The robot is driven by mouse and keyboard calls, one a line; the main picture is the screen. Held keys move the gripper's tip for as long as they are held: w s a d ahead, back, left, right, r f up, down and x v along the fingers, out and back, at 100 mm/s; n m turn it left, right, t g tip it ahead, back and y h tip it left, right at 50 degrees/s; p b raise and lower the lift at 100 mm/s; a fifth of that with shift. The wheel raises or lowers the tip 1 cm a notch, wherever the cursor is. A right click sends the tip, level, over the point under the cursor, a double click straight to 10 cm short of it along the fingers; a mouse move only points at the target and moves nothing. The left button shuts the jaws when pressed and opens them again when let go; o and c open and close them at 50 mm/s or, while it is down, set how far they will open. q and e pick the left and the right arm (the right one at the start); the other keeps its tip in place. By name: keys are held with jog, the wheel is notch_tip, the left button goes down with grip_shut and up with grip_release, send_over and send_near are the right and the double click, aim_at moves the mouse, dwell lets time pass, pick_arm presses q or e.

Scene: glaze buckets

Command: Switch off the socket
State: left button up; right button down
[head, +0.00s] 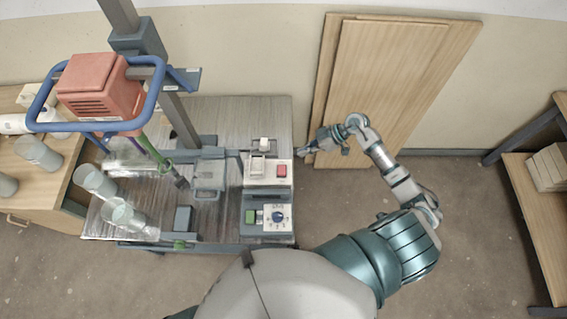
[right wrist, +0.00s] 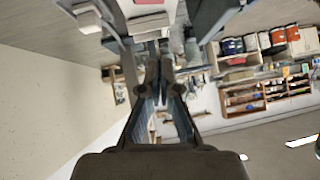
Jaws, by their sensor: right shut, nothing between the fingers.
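The socket (head: 262,171) is a white box with a red switch (head: 282,170) on its right side and a pale plug-like piece at its upper left. It sits on the right part of the metal bench top. A white box with a red patch (right wrist: 150,12), probably the socket, shows at the top of the right wrist view. My right gripper (head: 303,152) is just right of the bench edge, apart from the switch. Its fingers (right wrist: 160,68) are together and empty in the right wrist view. My left gripper does not show.
A control box (head: 266,217) with a green button and dial stands in front of the socket. The metal bench (head: 240,115) also holds a stand with a red mixer motor (head: 100,88) and several clear cups. Wooden boards (head: 385,75) lean on the wall behind my right arm.

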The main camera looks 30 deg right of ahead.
jog(key=d, duration=0.2)
send_over(280, 172)
jog(key=d, duration=0.3)
jog(key=shift+h, duration=0.4)
notch_tip(280, 172, down, 7)
jog(key=shift+d+r, duration=0.1)
jog(key=shift+r, duration=0.05)
jog(key=f, duration=0.2)
jog(key=shift+s+f+b, duration=0.2)
jog(key=shift+f+b, duration=0.1)
jog(key=shift+s+a+f, duration=0.1)
jog(key=shift+a+f, duration=0.25)
jog(key=shift+f, duration=0.15)
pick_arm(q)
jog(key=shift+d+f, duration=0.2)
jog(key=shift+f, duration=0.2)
pick_arm(e)
jog(key=shift+a+f, duration=0.1)
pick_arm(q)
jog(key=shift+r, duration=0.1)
